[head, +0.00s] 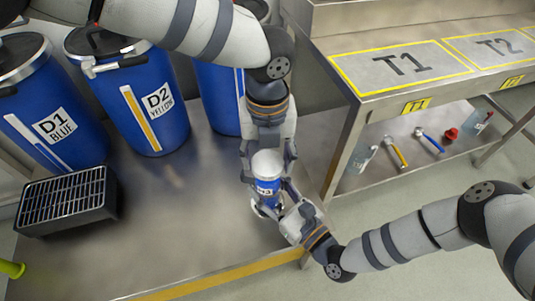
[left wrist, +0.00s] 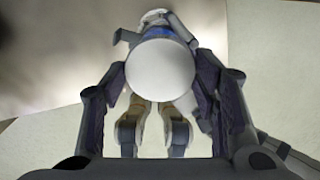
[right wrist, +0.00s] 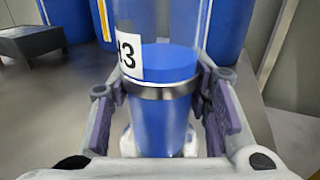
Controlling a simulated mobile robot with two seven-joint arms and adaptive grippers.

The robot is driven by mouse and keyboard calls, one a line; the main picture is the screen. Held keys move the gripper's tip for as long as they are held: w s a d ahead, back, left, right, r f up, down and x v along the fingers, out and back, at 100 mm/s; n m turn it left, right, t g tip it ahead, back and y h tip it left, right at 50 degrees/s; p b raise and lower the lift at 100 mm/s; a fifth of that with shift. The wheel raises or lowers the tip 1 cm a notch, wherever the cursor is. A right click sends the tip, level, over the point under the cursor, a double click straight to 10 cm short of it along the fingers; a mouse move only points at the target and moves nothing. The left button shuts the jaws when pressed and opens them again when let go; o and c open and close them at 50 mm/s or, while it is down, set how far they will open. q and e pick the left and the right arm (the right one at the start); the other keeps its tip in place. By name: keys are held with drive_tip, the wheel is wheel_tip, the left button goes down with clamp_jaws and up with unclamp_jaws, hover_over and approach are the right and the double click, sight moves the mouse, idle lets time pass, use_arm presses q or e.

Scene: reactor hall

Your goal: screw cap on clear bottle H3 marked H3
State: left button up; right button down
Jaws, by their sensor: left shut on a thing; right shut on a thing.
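The clear bottle H3 (head: 268,187) stands upright with blue liquid inside and a white label; it also shows close up in the right wrist view (right wrist: 165,120), with a dark band around it. The white screw cap (head: 267,162) sits at the bottle's top and fills the middle of the left wrist view (left wrist: 160,70). My left gripper (head: 267,157) comes from above and is shut on the cap. My right gripper (head: 270,204) is shut on the bottle lower down, from the front right. Whether the threads are engaged is hidden.
Blue drums D1 (head: 55,120) and D2 (head: 140,105) and a third (head: 217,97) stand behind. A black grated box (head: 66,201) is at left. At right is a steel bench (head: 345,30) marked T1 and T2, with bottles and tools below. The steel surface (head: 180,215) left of the bottle is clear.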

sight(268, 163)
use_arm(q)
drive_tip(key=shift+f, duration=0.9)
drive_tip(key=shift+f, duration=0.6)
drive_tip(key=m, duration=0.7)
drive_tip(key=shift+m, duration=0.4)
drive_tip(key=m, duration=0.4)
drive_tip(key=shift+s+d+f+m, duration=0.1)
drive_tip(key=shift+s+m, duration=0.05)
drive_tip(key=shift+m, duration=0.85)
